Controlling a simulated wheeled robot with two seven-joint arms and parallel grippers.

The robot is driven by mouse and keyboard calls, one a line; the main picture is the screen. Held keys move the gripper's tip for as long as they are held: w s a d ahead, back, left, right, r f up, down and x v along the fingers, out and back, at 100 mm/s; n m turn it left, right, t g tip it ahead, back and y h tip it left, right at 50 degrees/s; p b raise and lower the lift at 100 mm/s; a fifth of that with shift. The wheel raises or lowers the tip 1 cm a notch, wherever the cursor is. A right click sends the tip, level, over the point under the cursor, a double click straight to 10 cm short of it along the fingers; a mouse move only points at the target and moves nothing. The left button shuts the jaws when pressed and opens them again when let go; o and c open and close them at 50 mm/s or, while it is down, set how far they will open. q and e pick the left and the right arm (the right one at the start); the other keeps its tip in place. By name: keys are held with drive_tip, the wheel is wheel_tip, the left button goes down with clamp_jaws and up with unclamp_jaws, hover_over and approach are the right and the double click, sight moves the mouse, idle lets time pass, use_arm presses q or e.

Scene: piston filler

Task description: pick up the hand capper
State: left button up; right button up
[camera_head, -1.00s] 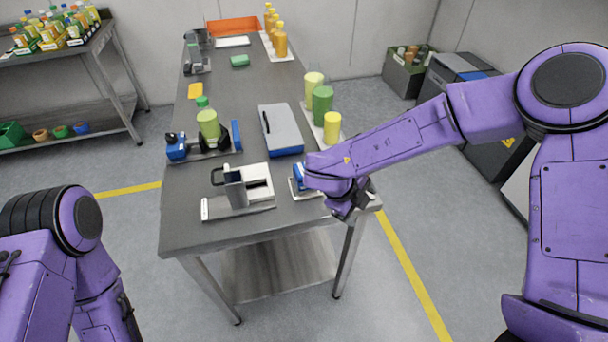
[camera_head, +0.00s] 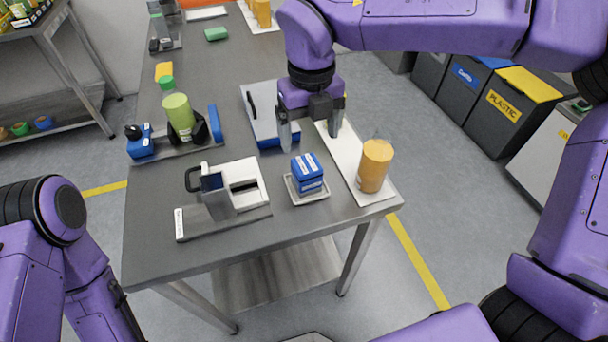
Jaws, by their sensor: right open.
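A blue block with white labels (camera_head: 308,172) sits in a small white dish near the table's front right corner. It looks like the hand capper, but its label is too small to read. My right gripper (camera_head: 311,130) points down, open and empty, behind the blue block and apart from it. One finger is in front of the grey case with a blue base (camera_head: 262,115), the other by the white mat (camera_head: 340,150). My left arm is at the lower left; its gripper is out of view.
A grey and white device with a black handle (camera_head: 220,192) stands left of the dish. An orange bottle (camera_head: 376,165) stands on the mat at right. A green bottle (camera_head: 178,115) sits in a black holder, near a blue piece with a black knob (camera_head: 140,142).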

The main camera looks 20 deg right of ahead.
sight(307, 163)
drive_tip(key=f, duration=0.5)
drive_tip(key=shift+w+a+f, duration=0.1)
drive_tip(key=shift+w+f, duration=0.15)
wheel_tip(307, 163, down, 6)
drive_tip(key=shift+s+a+r+p, duration=0.1)
drive_tip(key=shift+s+a+p, duration=0.05)
drive_tip(key=shift+p, duration=0.35)
drive_tip(key=c, duration=1.3)
